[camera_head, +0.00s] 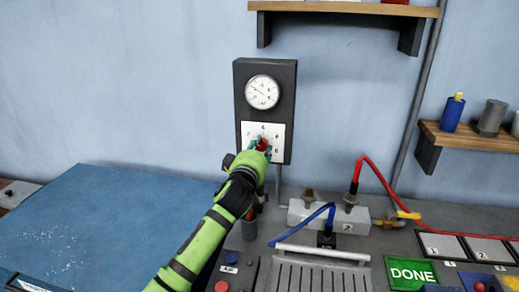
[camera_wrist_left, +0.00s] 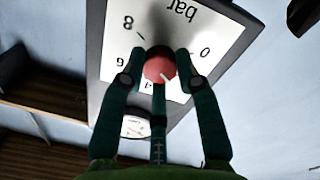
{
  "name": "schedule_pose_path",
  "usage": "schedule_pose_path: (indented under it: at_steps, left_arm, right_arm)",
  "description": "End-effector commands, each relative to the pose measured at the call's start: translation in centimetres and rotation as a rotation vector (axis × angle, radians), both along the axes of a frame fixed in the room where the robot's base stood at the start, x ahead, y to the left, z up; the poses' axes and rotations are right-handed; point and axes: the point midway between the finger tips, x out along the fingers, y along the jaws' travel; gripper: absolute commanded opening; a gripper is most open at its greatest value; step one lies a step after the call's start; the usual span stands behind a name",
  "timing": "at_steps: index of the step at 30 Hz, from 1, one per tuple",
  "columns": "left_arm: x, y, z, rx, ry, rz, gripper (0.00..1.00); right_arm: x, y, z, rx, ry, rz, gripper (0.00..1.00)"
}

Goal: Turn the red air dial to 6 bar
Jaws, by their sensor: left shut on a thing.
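The red air dial (camera_head: 263,145) sits on a white numbered plate (camera_head: 276,155) low on a dark wall panel. It also shows in the left wrist view (camera_wrist_left: 160,65), round and red with a pale pointer mark. My left gripper (camera_wrist_left: 161,68) is shut on the red dial, one finger on each side of it. In the head view the left gripper (camera_head: 260,148) hides part of the dial and plate. The plate carries numbers and the word bar. A round white gauge (camera_head: 262,91) is above the dial; its needle is too small to read surely. My right gripper is not in view.
A grey block with fittings (camera_head: 300,212), a red hose (camera_head: 380,178) and a blue hose (camera_head: 305,222) lie right of my left arm. A blue surface (camera_head: 110,225) is at the left. Shelves (camera_head: 480,137) hang on the right wall. A green DONE sign (camera_head: 412,273) is at the lower right.

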Motion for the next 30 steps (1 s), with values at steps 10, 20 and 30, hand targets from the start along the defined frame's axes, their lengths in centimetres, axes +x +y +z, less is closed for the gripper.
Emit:
schedule_pose_path:
  at_steps: [10,20,30]
  left_arm:
    - [-0.1,-0.1,-0.2,0.235,-0.042,-0.003,0.0]
    - [0.0,-0.1,-0.2,0.542,-0.102,-0.003,0.0]
    - [0.0,0.0,-0.2,0.863,-0.163,-0.003,0.0]
  right_arm:
    - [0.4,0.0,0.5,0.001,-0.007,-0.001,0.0]
    - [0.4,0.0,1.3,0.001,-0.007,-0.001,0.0]
    - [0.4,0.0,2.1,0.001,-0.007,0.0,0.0]
